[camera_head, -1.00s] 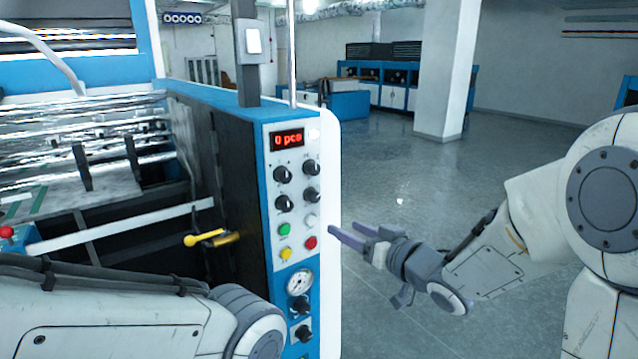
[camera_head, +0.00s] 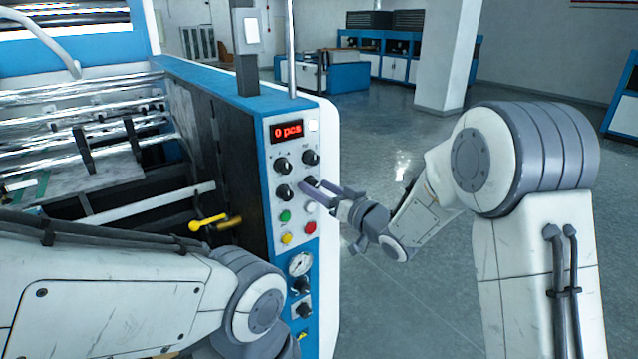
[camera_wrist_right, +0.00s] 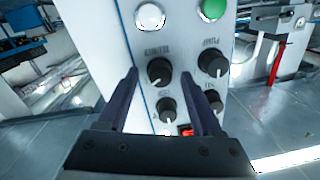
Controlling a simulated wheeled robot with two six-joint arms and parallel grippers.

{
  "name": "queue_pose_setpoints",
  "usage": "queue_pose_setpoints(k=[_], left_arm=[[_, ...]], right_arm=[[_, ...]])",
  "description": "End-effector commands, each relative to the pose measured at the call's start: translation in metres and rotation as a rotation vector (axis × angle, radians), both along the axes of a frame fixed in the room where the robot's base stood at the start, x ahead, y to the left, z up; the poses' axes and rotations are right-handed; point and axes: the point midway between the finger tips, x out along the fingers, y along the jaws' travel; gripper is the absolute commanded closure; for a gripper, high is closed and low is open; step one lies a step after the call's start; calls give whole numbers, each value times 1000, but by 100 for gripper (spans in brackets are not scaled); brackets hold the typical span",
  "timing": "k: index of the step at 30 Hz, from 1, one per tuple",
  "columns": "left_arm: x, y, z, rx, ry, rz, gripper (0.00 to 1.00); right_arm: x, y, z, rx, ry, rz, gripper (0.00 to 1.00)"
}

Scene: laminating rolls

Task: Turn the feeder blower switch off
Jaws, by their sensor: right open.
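The feeder blower switch seems to be the black lower-right rotary knob (camera_head: 311,183) on the white control panel (camera_head: 326,150). In the right wrist view the knob (camera_wrist_right: 160,70) appears upside down, with a small label above that seems to read "blower". My right gripper (camera_head: 310,188) is open in front of the panel. In the wrist view its fingertips (camera_wrist_right: 158,75) lie on either side of this knob. I cannot tell whether they touch it. The knob's exact pointer direction is unclear. My left arm crosses the lower left; its gripper is out of view.
Other black knobs (camera_head: 283,166) sit close by. Green (camera_head: 286,216), red (camera_head: 310,227), yellow (camera_head: 287,239) and white (camera_head: 310,208) buttons lie below, above a gauge (camera_head: 300,263). A red display (camera_head: 287,131) tops the panel. Open floor (camera_head: 400,150) lies to the right.

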Motion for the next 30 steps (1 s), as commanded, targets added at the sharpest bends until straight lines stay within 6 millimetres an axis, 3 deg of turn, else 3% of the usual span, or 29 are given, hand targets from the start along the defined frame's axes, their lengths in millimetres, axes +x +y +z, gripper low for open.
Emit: queue_pose_setpoints(k=[7,8,12,13,23,30], left_arm=[[0,0,0,0,0,0,50],[0,0,0,0,0,0,50],[0,0,0,0,0,0,50],[0,0,0,0,0,0,50],[0,0,-6,0,0,1,50],[0,0,-28,0,0,4,50]], right_arm=[[1,1,0,0,0,-1,33],[1,1,0,0,0,-1,37],[1,1,0,0,0,-1,91],[1,0,0,0,0,-1,100],[1,0,-2,-25,-19,-1,100],[1,0,-4,-125,-94,-1,100]])
